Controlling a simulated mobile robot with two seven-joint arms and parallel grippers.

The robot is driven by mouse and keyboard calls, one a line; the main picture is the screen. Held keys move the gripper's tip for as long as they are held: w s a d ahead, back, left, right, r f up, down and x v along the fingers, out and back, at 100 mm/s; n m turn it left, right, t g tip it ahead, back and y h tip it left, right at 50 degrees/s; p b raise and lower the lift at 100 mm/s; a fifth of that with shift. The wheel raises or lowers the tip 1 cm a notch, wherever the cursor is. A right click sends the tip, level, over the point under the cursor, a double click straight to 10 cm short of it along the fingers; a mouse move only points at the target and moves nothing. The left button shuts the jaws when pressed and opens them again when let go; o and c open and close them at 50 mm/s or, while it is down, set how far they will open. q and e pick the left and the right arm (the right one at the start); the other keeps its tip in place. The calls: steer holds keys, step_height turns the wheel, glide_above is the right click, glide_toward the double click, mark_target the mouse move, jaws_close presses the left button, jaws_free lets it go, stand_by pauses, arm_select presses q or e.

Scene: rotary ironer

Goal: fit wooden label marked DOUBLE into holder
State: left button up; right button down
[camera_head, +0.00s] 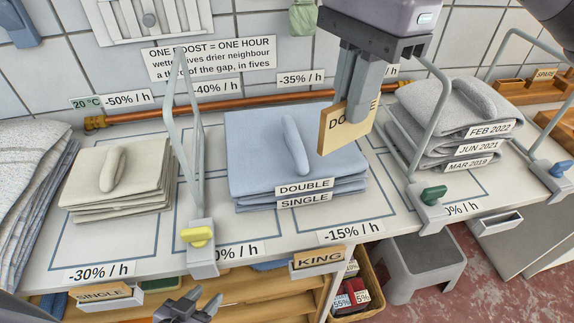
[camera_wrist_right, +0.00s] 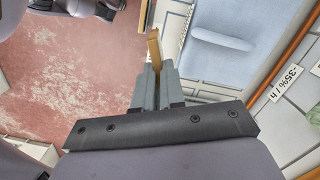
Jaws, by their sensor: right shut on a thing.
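My right gripper (camera_head: 358,98) is shut on a wooden label (camera_head: 334,128), held tilted in the air in front of the blue folded stack. Its face shows "DO" and a last "E"; a finger hides the middle letters. In the right wrist view the label (camera_wrist_right: 154,46) shows edge-on between the fingertips (camera_wrist_right: 154,70). A pale grey holder (camera_head: 497,222) with a dark slot and no label sits at the right, below the counter. Holders with a SINGLE label (camera_head: 102,292) and a KING label (camera_head: 319,257) are along the front. My left gripper (camera_head: 198,300) is low at the front, open and empty.
A blue stack (camera_head: 262,135) tagged DOUBLE and SINGLE lies mid-counter, between upright metal frames with a yellow knob (camera_head: 197,236) and a green knob (camera_head: 433,194). Grey and beige stacks flank it. A grey step stool (camera_head: 425,257) and a basket stand below. A copper pipe (camera_head: 215,109) runs behind.

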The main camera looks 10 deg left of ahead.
step_height(320, 180, down, 20)
steer(key=shift+r+p, duration=0.1)
steer(key=shift+p, duration=0.7)
steer(key=shift+f+b, duration=0.2)
steer(key=shift+b, duration=0.1)
steer(key=c, duration=1.2)
jaws_free()
steer(key=shift+r, duration=0.1)
